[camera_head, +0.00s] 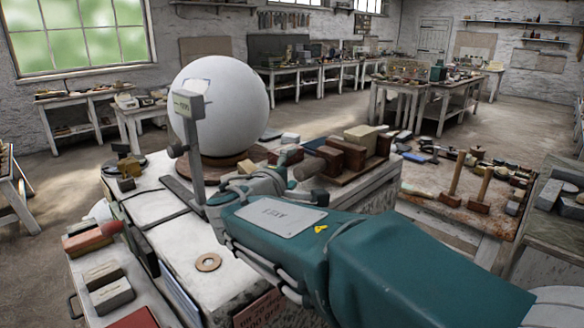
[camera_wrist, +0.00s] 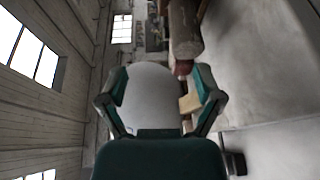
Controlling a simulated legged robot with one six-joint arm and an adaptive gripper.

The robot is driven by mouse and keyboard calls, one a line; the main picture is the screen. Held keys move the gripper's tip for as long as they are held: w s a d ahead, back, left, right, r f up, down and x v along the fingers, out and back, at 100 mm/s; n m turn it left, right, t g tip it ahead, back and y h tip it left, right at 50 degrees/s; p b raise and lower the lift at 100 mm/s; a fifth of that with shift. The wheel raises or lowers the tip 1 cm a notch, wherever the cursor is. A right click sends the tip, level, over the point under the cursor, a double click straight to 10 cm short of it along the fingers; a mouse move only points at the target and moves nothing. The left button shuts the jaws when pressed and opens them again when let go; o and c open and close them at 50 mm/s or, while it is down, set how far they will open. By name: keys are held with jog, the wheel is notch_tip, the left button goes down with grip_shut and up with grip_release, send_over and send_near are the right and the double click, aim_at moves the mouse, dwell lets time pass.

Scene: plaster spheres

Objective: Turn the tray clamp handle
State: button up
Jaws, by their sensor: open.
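My gripper (camera_head: 287,160) reaches over the bench beside the white plaster sphere (camera_head: 222,105). In the wrist view my gripper (camera_wrist: 160,84) has its two teal fingers spread, with nothing held between them. The sphere (camera_wrist: 150,92) fills the gap behind them. A brown wooden tray (camera_head: 374,172) with several blocks lies right of the gripper. A brown rounded bar (camera_head: 311,169) lies at its near end, close to the fingers. In the wrist view a brown cylinder with a reddish tip (camera_wrist: 182,68) is beyond the right finger. I cannot tell which part is the clamp handle.
A grey upright post (camera_head: 195,150) stands in front of the sphere, left of my gripper. A metal ring (camera_head: 208,262) lies on the bench top. A cluttered low table (camera_head: 440,212) stands at right.

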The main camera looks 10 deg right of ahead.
jog(key=shift+s+d+r, duration=0.1)
jog(key=shift+s+d, duration=0.3)
jog(key=shift+s+r, duration=0.1)
jog(key=shift+s, duration=0.15)
jog(key=shift+s+a, duration=0.3)
jog(key=shift+s, duration=0.05)
jog(key=shift+s+a+r, duration=0.1)
jog(key=shift+s+a, duration=0.2)
jog(key=shift+a, duration=0.2)
jog(key=shift+s+a+r, duration=0.1)
jog(key=shift+s+a, duration=0.2)
jog(key=shift+a, duration=0.2)
jog(key=shift+s+a+r, duration=0.1)
jog(key=shift+s+r, duration=0.05)
jog(key=shift+s, duration=0.55)
jog(key=shift+a, duration=0.25)
